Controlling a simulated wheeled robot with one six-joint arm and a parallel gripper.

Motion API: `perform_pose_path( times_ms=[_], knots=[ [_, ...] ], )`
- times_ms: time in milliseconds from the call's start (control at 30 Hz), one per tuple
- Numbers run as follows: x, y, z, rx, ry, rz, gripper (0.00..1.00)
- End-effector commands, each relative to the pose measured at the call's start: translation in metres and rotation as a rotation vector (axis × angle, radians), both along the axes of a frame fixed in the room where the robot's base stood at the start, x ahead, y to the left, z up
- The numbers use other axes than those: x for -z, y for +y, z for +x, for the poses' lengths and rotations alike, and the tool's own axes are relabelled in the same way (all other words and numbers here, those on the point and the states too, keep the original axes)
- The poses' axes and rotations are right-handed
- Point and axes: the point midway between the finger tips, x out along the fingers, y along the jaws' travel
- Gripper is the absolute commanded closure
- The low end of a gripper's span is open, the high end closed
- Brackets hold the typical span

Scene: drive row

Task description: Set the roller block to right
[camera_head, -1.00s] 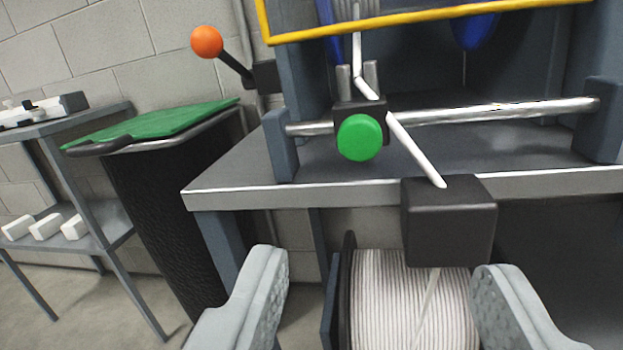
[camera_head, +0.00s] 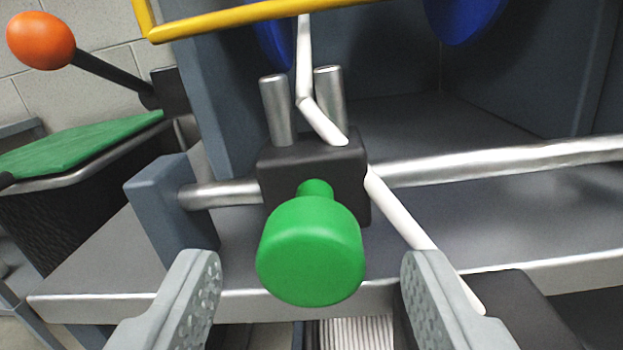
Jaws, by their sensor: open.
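The roller block (camera_head: 272,178) is a black block on a horizontal silver rail (camera_head: 510,158). It sits near the rail's left end, close to the blue-grey left bracket (camera_head: 165,205). Two upright silver rollers (camera_head: 304,105) stand on its top, and a white cord (camera_head: 322,124) runs down between them and off to the lower right. A green knob (camera_head: 311,252) sticks out of the block's front toward me. My gripper (camera_head: 312,275) is open, with one finger on each side of the knob and apart from it in the picture. The rail's right end is out of view.
A yellow bar (camera_head: 230,20) crosses above the block. An orange ball-ended lever (camera_head: 42,40) is at upper left, above a green-topped black bin (camera_head: 75,145). A dark box (camera_head: 520,305) and a white-wound spool (camera_head: 356,333) lie below the bench edge. The rail right of the block is clear.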

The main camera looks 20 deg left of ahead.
Motion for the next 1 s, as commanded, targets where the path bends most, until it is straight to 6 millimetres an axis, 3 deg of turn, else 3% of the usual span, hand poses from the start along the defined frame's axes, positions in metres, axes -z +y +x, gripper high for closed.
perform_pose_path(
  times_ms=[233,633,900,1000],
  knots=[
    [0.0,0.007,0.027,0.0,0.001,-0.001,0.46],
    [0.0,0.009,0.033,0.0,0.0,0.0,0.46],
    [0.0,0.009,0.033,0.0,0.0,0.0,0.97],
    [0.0,0.009,0.033,0.0,0.0,0.0,1.0]
  ],
)
